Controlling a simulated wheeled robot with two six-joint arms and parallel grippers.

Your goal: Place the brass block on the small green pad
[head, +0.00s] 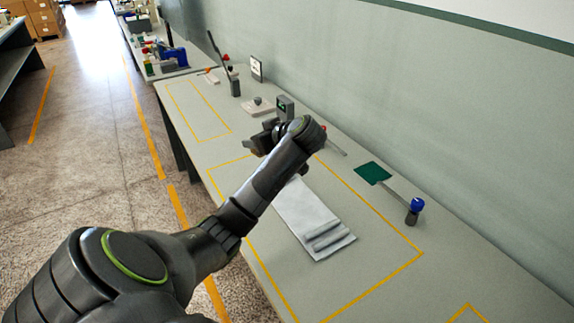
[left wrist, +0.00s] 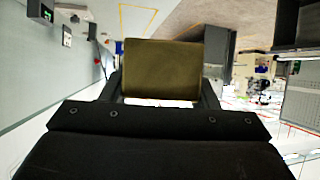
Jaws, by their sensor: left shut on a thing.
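The brass block (left wrist: 162,68) fills the middle of the left wrist view. My left gripper (head: 254,145) is shut on it, with a finger on each side of the block. In the head view, the gripper is above the bench, left of the white cloth, and I cannot make out the block there. The small green pad (head: 373,172) lies flat on the bench towards the wall, to the right of my left gripper and clear of it. Its visible top is bare. My right gripper is in neither view.
A folded white cloth (head: 308,217) lies inside a yellow taped outline. A blue ball-topped piece (head: 416,206) stands right of the pad, a thin bar between them. A small dark device (head: 285,107) and a white plate (head: 257,109) are further back. The front right bench is clear.

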